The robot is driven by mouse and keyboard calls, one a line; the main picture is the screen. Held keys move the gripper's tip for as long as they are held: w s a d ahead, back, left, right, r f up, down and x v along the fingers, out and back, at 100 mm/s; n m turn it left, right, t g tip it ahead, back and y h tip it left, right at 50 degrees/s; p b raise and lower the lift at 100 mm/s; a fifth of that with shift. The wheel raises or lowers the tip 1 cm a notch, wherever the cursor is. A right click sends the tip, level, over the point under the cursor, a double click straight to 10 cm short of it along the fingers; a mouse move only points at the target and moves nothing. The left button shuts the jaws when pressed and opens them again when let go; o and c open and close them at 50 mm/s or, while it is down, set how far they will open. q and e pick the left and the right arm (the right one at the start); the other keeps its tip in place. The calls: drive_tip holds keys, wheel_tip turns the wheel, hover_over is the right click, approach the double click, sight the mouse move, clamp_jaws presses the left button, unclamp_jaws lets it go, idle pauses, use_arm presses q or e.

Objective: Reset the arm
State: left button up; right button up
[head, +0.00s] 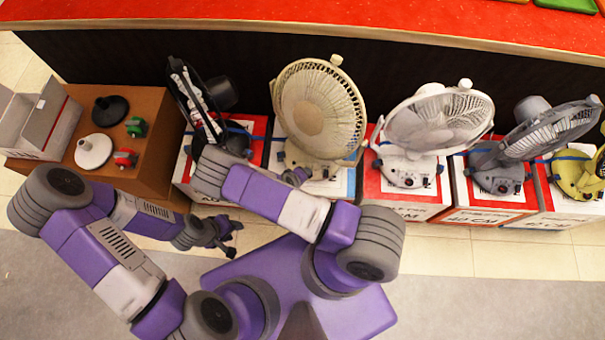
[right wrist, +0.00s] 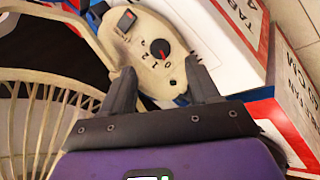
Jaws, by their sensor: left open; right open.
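My left gripper (head: 230,240) is open and empty, low over the floor in front of the brown box. My right gripper (head: 303,175) is by the base of the cream fan (head: 318,108), partly hidden behind my own arm in the head view. In the right wrist view the two fingers of my right gripper (right wrist: 162,88) are apart, with nothing held between them. The fan's cream base with a dark knob and red mark (right wrist: 160,48) lies just beyond the fingertips. I cannot tell whether a fingertip touches the base.
A black fan (head: 205,105), a white fan (head: 438,120), a grey fan (head: 540,135) and a yellow-green fan (head: 575,175) stand on boxes along a red-topped counter (head: 300,12). A brown box (head: 150,150) bears small items beside an open carton (head: 45,120). Floor at right is clear.

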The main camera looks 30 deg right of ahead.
drive_tip(key=shift+s, duration=0.1)
idle(0.3)
drive_tip(key=s+a+r+m+g+y+p, duration=0.45)
drive_tip(key=s+a+r+y, duration=0.3)
drive_tip(key=s, duration=0.25)
wheel_tip(320, 180, up, 9)
drive_tip(key=a+m+t+y+p, duration=0.1)
drive_tip(key=y+p, duration=0.1)
drive_tip(key=shift+w+a+t, duration=0.35)
drive_tip(key=shift+w, duration=0.1)
